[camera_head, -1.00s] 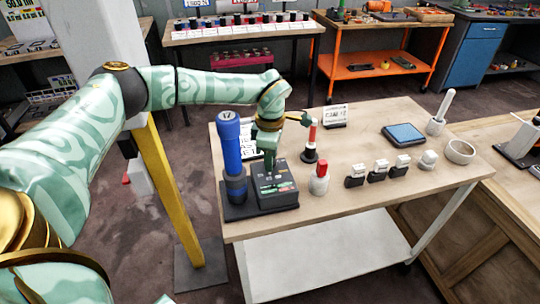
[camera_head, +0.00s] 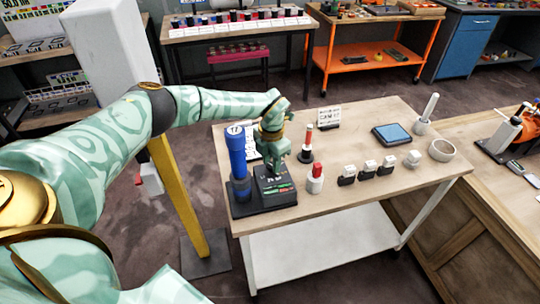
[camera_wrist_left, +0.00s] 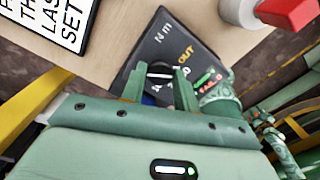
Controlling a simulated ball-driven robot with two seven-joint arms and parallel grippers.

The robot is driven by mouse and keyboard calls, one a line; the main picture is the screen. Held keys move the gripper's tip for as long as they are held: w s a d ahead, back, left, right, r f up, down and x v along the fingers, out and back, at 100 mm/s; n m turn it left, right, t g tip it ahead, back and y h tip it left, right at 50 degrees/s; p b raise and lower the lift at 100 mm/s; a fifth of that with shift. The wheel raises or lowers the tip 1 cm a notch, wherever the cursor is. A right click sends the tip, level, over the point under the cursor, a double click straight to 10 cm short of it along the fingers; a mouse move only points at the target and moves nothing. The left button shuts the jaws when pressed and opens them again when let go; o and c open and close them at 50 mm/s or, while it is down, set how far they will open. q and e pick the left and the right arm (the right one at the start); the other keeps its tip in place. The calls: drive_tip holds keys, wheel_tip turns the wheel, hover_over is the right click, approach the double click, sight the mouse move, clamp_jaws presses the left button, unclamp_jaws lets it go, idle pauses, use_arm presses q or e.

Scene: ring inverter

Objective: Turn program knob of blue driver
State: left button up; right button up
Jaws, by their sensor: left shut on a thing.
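The blue driver (camera_head: 237,150) stands upright in its dark base at the left end of the table. The dark panel (camera_head: 278,197) with green and red lettering lies beside it. My left gripper (camera_head: 270,166) is over the panel, pointing down. In the left wrist view, my left fingers (camera_wrist_left: 158,80) sit on either side of a round black knob (camera_wrist_left: 159,70) with a white pointer line, and are shut on it. A bit of blue shows between the fingers below the knob. The panel lettering (camera_wrist_left: 184,55) is partly covered by the fingers.
A white bottle with a red top (camera_head: 315,180) stands right of the panel. A red-and-white tool (camera_head: 307,145) stands just behind it. A lettered card (camera_wrist_left: 62,15) lies beyond the panel. Several small white-and-black blocks (camera_head: 367,169) stand farther right.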

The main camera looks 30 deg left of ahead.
sight(271, 164)
use_arm(q)
drive_tip(key=n+p, duration=0.1)
drive_tip(key=n, duration=0.1)
drive_tip(key=shift+r+n+p, duration=0.2)
drive_tip(key=shift+n+p, duration=0.1)
drive_tip(key=shift+p, duration=0.05)
drive_tip(key=shift+f+n+p, duration=0.15)
drive_tip(key=shift+n+p, duration=0.7)
drive_tip(key=shift+n, duration=0.65)
drive_tip(key=o, duration=1)
drive_tip(key=shift+c, duration=0.2)
wheel_tip(271, 164, up, 16)
drive_tip(key=p, duration=0.3)
